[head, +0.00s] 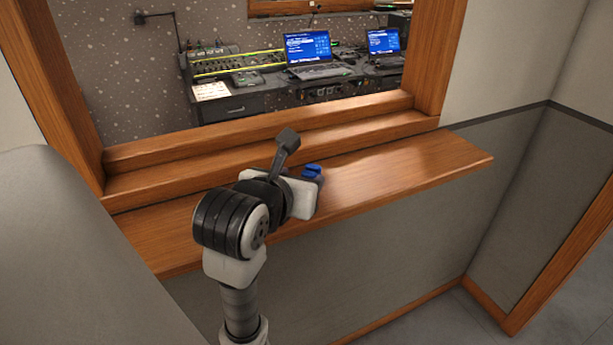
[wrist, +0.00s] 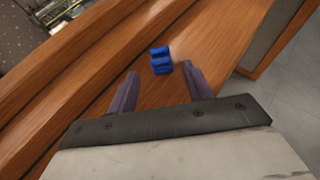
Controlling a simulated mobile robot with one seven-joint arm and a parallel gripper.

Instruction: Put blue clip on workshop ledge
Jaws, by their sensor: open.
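The blue clip (head: 312,171) is a small blue block on the wooden ledge below the window, just beyond my gripper in the head view. In the wrist view the blue clip (wrist: 161,61) sits on the wooden ledge (wrist: 200,45), ahead of the fingertips and roughly midway across the gap between them. My gripper (wrist: 160,78) is open, with its two dark fingers apart and nothing held between them. In the head view my arm hides part of the ledge (head: 400,175), and the fingers are mostly hidden.
A wooden window frame (head: 270,145) rises along the back of the ledge. Behind it a desk holds laptops (head: 309,55) and a mixing console. The ledge is bare to the right of the clip. Its front edge drops to a grey wall (head: 370,255) and floor.

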